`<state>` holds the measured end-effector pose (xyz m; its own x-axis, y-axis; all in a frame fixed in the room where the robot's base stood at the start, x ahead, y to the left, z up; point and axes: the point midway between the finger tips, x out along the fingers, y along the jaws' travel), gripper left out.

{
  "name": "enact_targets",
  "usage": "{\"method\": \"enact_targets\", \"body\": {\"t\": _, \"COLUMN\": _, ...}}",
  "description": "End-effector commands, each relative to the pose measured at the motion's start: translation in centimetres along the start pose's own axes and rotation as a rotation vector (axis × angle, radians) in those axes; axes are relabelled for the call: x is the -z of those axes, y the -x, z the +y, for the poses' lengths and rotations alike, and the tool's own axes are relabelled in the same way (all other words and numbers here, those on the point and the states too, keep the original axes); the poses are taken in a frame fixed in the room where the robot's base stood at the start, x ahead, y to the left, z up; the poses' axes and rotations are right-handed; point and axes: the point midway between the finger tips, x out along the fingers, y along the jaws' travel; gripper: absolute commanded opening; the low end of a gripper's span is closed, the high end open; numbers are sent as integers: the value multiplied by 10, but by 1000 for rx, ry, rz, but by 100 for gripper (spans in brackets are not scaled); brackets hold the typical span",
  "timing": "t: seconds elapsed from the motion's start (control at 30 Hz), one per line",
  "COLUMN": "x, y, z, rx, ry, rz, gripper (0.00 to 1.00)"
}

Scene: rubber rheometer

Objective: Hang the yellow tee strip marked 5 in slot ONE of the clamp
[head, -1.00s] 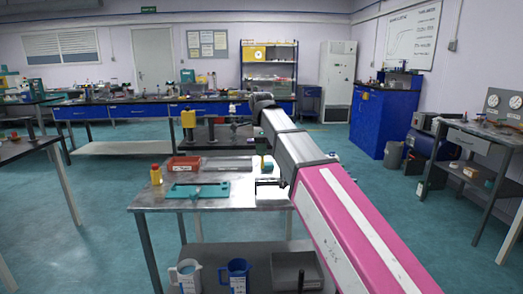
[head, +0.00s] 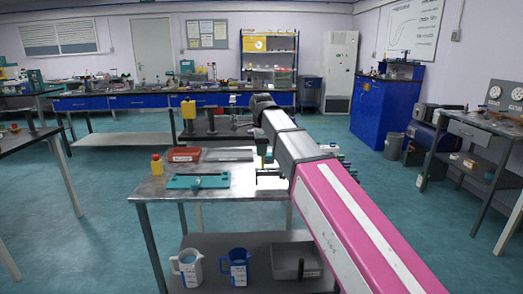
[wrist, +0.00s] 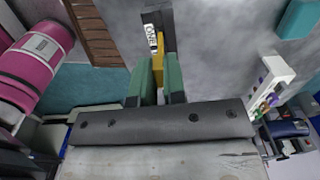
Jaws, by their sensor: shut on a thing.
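My gripper (wrist: 159,82) has green fingers, shut on the yellow tee strip (wrist: 160,45) in the wrist view. The strip shows as a narrow yellow edge; its number cannot be read. Just ahead of the fingers is the dark clamp (wrist: 154,15) with a white label reading ONE. The strip lies close beside this label; I cannot tell whether it sits in the slot or touches the clamp. In the head view the dark clamp (head: 270,173) juts over the metal table, partly hidden by my arm, with a small yellow patch above it.
The metal table (head: 158,188) carries a teal plate (head: 197,181), a red bin (head: 183,155) and a yellow bottle (head: 157,164). Jugs and a grey tray (head: 295,260) stand on its lower shelf. A white rack (wrist: 266,82) with coloured pieces is right of my fingers.

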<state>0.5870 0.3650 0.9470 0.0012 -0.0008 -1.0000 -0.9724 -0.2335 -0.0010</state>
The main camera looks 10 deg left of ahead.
Motion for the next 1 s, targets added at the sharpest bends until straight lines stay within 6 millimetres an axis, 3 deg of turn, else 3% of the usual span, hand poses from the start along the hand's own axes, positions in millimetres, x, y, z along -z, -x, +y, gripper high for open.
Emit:
{"method": "enact_targets", "body": {"t": 0.53, "x": 0, "y": -1, "z": 0, "rx": 0, "ry": 0, "rz": 0, "gripper": 0}}
{"method": "enact_targets", "body": {"t": 1.0, "x": 0, "y": -14, "z": 0, "rx": 0, "ry": 0, "rz": 0, "gripper": 0}}
